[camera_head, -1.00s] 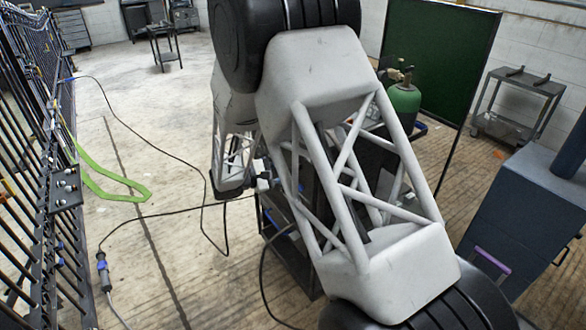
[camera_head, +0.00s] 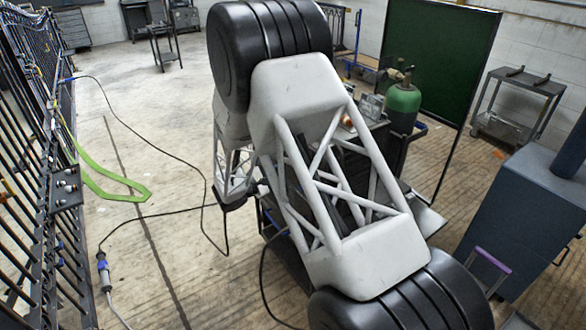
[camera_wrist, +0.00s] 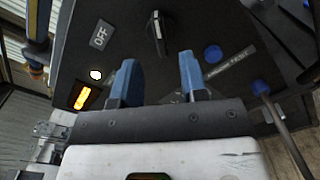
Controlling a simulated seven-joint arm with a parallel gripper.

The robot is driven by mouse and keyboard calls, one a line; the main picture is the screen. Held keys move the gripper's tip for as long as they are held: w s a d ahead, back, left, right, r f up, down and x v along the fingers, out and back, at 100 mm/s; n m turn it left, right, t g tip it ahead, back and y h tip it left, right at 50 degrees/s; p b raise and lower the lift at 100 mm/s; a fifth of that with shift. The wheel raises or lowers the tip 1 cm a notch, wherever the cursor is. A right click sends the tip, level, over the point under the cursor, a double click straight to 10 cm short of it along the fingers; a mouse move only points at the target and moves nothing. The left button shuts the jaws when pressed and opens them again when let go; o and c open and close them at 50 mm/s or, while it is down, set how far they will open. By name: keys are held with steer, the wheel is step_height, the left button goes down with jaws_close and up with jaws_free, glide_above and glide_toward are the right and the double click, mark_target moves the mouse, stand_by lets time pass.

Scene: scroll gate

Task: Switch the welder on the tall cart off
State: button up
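The welder's dark front panel (camera_wrist: 215,25) fills much of the wrist view. On it are a black rotary knob (camera_wrist: 157,33) with a pale line, an OFF label (camera_wrist: 101,34), a lit orange switch (camera_wrist: 82,97), a round white light (camera_wrist: 96,74) and blue round connectors (camera_wrist: 212,54). My gripper (camera_wrist: 158,62) is open, its two blue fingers apart with nothing visible between them. The fingers point at the panel just below the rotary knob; I cannot tell if they touch it. In the head view my arm hides the gripper and most of the dark cart (camera_head: 286,255).
A green gas cylinder (camera_head: 403,103) stands behind the arm, before a dark green screen (camera_head: 440,60). A blue-grey cabinet (camera_head: 535,215) is at right. A black barred gate (camera_head: 45,150) runs along the left.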

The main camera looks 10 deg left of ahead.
steer(key=shift+x, duration=3.3)
steer(key=shift+c, duration=0.2)
jaws_close()
